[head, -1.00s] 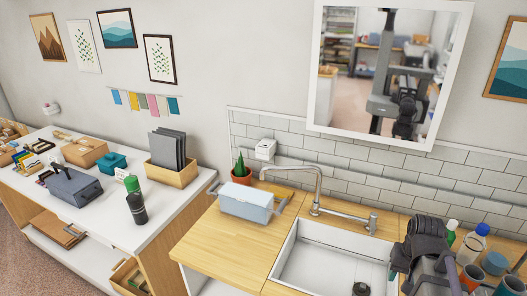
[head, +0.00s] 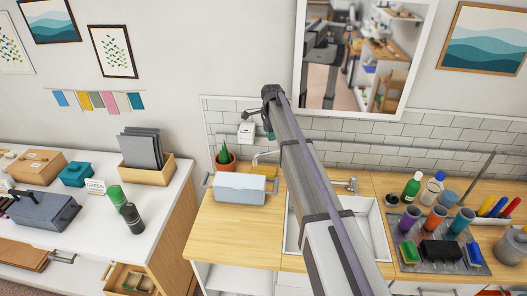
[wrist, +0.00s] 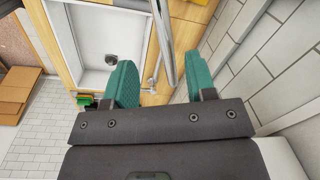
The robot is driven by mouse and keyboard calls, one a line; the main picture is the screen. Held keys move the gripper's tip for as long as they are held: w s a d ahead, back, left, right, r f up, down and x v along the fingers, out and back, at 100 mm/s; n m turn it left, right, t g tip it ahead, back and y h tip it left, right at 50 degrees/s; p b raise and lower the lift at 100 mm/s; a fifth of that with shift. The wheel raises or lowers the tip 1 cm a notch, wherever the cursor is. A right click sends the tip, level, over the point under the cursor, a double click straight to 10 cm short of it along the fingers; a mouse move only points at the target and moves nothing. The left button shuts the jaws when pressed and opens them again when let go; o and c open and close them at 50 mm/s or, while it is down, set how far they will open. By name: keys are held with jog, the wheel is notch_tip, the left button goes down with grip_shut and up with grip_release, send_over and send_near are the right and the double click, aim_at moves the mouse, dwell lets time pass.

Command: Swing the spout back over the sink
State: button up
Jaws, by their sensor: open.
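The chrome spout (head: 256,158) shows left of my arm in the head view, its end over the wooden counter behind the pale blue box. My arm hides the rest of it. The white sink (head: 376,236) lies to the right, partly behind my arm. The tap's handle (head: 349,185) is at its back edge. My gripper (head: 268,122) is high near the tiled wall, above the spout's end in the picture. In the wrist view my gripper (wrist: 160,62) is open, its green pads apart, with the chrome spout pipe (wrist: 163,35) showing between them. I cannot tell any contact.
The pale blue box (head: 240,188) and a potted cactus (head: 226,160) stand on the counter left of the sink. Bottles (head: 411,188) and colored cups (head: 436,219) stand right of it. The tiled wall (head: 380,150) is close behind. The counter's front left is clear.

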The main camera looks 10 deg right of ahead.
jog(key=f+b, duration=0.7)
jog(key=w+a+f+b, duration=0.1)
jog(key=f+b, duration=0.2)
jog(key=f, duration=0.1)
jog(key=shift+r, duration=0.15)
grip_shut()
